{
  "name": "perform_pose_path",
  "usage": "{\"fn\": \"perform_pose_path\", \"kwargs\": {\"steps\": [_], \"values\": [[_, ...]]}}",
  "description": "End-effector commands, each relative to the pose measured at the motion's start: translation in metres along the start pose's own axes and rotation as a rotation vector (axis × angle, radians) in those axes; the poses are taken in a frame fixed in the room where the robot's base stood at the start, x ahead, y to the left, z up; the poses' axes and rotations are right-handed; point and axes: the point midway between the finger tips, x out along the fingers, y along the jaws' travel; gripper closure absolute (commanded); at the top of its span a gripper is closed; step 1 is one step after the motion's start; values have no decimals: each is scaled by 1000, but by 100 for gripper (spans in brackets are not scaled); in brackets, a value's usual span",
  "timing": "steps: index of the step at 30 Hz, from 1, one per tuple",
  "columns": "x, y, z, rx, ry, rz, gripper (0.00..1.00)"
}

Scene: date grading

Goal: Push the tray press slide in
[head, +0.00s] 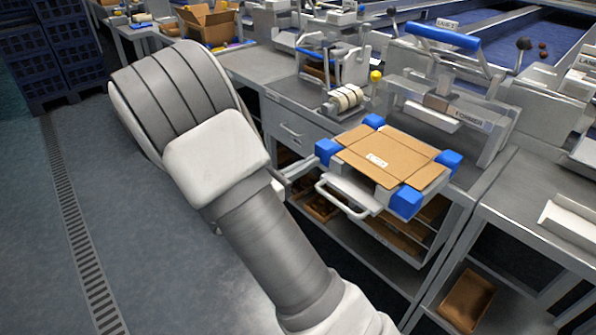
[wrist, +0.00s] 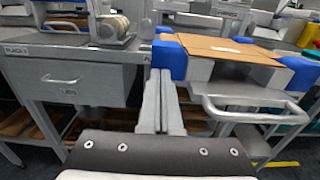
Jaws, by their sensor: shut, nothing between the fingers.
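The tray press (head: 437,85) stands on the bench, with a blue-gripped lever on top. Its slide (head: 350,188) is out toward the front, with a grey U-shaped handle (head: 335,200) on its near edge. A flat cardboard blank (head: 390,150) lies on the slide between blue corner blocks (head: 406,202). In the wrist view the slide handle (wrist: 255,118) is to the right of my gripper (wrist: 161,75). My gripper is shut and empty, pointing toward the bench, left of the slide. In the head view my arm partly hides it, with its fingers just left of the handle.
A drawer (wrist: 78,80) with a bar handle is under the bench at left. A tape dispenser (head: 346,97) stands on the bench top. Brown trays (head: 467,299) lie on lower shelves. The floor at left is clear.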

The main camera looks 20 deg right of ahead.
Motion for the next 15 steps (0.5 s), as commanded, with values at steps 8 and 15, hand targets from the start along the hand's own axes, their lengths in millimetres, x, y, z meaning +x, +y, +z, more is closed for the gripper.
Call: {"fn": "perform_pose_path", "kwargs": {"steps": [8,15], "values": [[1,0,0,0,0,0,100],[28,-1,2,-1,-2,-5,100]]}}
